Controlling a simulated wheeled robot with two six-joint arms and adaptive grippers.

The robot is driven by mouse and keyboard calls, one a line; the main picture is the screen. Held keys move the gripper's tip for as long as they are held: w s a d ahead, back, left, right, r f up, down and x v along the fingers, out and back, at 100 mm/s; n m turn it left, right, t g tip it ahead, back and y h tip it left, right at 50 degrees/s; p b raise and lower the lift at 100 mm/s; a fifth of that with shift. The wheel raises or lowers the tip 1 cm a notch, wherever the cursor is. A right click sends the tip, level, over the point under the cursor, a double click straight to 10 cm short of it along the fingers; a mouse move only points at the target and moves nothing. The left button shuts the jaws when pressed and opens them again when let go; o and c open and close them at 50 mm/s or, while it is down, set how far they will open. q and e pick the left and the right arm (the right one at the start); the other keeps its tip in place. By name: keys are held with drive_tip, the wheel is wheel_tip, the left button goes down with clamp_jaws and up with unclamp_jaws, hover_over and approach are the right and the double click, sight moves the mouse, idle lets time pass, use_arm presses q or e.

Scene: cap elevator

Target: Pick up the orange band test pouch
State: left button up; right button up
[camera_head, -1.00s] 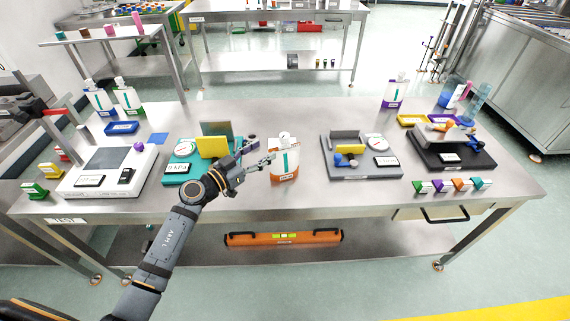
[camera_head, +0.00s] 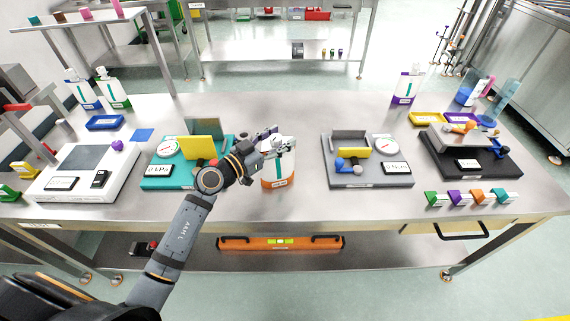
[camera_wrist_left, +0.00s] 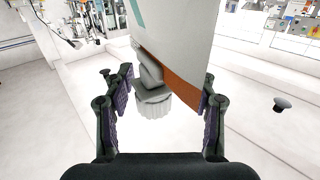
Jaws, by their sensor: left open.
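The orange band test pouch (camera_head: 279,172) stands upright near the middle of the table, white with an orange band at its base. In the left wrist view the pouch (camera_wrist_left: 180,32) fills the upper middle, with its ribbed grey spout cap (camera_wrist_left: 153,101) between the jaws. My left gripper (camera_head: 277,141) is at the top of the pouch, by its cap. In the left wrist view the left gripper (camera_wrist_left: 160,100) is open, with one finger on each side of the cap. My right gripper is not in view.
A teal device (camera_head: 172,176) stands just left of the pouch, and a grey device (camera_head: 369,177) stands to its right. Purple (camera_head: 405,88), green (camera_head: 115,91) and blue banded pouches stand farther back. The table (camera_head: 255,112) is clear behind the orange pouch.

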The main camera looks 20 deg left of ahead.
use_arm(q)
drive_tip(key=shift+s+r, duration=0.4)
drive_tip(key=shift+s, duration=0.2)
drive_tip(key=c, duration=0.6)
drive_tip(key=shift+f, duration=0.1)
drive_tip(key=shift+c, duration=2.6)
clamp_jaws()
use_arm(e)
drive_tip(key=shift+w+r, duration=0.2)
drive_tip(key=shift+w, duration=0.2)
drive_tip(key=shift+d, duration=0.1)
use_arm(q)
drive_tip(key=shift+r, duration=0.2)
